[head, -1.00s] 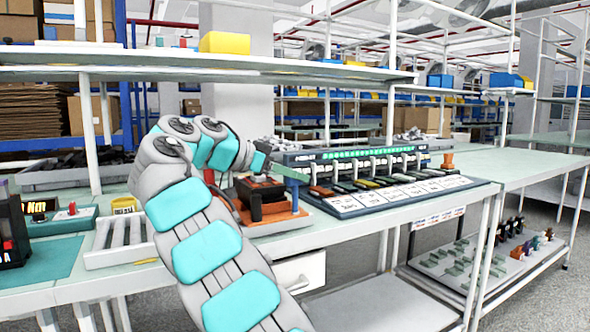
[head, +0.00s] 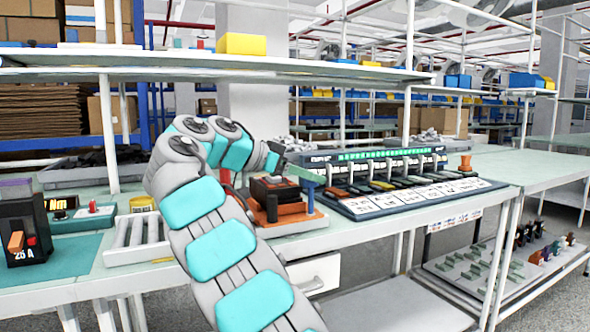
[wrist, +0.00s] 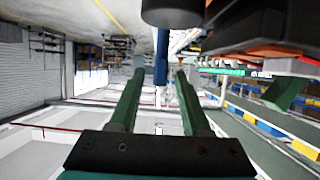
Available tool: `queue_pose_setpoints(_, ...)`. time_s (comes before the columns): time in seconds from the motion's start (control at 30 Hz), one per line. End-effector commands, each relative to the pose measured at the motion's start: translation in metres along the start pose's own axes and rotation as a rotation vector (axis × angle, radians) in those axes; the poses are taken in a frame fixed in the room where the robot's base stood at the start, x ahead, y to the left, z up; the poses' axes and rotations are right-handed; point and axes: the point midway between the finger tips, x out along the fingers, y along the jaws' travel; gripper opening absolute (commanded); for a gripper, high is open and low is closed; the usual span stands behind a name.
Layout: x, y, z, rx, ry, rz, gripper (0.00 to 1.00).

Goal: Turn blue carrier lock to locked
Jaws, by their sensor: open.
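A blue upright piece (wrist: 161,75), apparently the carrier lock, shows in line with the gap between the fingers. I cannot tell whether either finger touches it. In the head view the blue piece (head: 311,197) stands at the carrier's right side, below the finger. The lock's position marks cannot be read.
A panel with a row of switches and white labels (head: 400,198) stands just right of the carrier. A grey roller tray (head: 138,240) and a black breaker unit (head: 24,230) are to the left. A shelf (head: 230,68) runs above the bench.

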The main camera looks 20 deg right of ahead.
Motion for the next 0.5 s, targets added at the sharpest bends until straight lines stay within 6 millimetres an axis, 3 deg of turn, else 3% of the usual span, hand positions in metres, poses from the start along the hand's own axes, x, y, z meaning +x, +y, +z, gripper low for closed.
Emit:
queue_pose_setpoints(0.2,-0.025,-0.001,-0.002,-0.006,-0.001,-0.002,0.47)
queue_pose_setpoints(0.5,-0.036,0.000,-0.002,0.005,-0.004,-0.005,0.47)
